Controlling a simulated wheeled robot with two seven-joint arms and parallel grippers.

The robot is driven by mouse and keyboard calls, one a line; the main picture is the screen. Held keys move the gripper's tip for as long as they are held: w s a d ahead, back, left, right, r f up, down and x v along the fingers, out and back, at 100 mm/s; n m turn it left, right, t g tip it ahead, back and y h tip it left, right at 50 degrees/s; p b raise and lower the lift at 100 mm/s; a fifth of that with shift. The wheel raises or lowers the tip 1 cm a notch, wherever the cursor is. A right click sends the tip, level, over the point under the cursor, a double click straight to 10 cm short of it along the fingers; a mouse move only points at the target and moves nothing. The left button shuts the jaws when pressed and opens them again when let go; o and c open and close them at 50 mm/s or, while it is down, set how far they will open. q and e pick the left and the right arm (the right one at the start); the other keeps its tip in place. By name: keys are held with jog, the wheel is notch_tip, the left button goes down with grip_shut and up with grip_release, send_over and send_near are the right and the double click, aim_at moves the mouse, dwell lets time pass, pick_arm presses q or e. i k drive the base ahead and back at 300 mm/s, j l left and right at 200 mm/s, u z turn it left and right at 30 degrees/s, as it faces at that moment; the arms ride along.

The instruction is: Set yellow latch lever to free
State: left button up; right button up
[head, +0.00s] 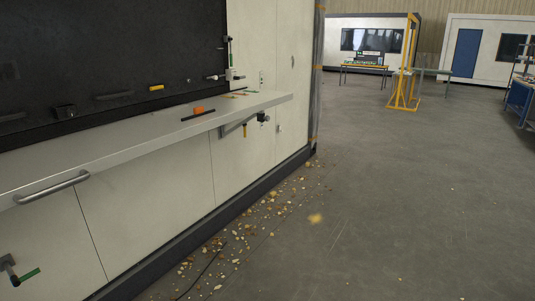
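A small yellow lever (245,130) points straight down beneath the grey shelf, beside a grey bracket and a dark block (262,117) on the white container wall. It is small in the picture, and I cannot read any marking for its position. A second yellow piece (156,87) sits on the black panel above the shelf; I cannot tell whether it is a lever. Neither of my grippers shows in the head view.
The shelf (130,136) juts out along the wall, with an orange block (198,110) on it. A metal handle (52,188) and a green lever (29,275) are at left. Debris (272,207) litters the floor by the wall. Open floor (420,200) lies right.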

aim_at(156, 87)
jog(key=i+u, duration=0.1)
jog(key=i, duration=0.85)
jog(key=i+l, duration=0.2)
jog(key=i, duration=0.8)
jog(key=j+u, duration=0.05)
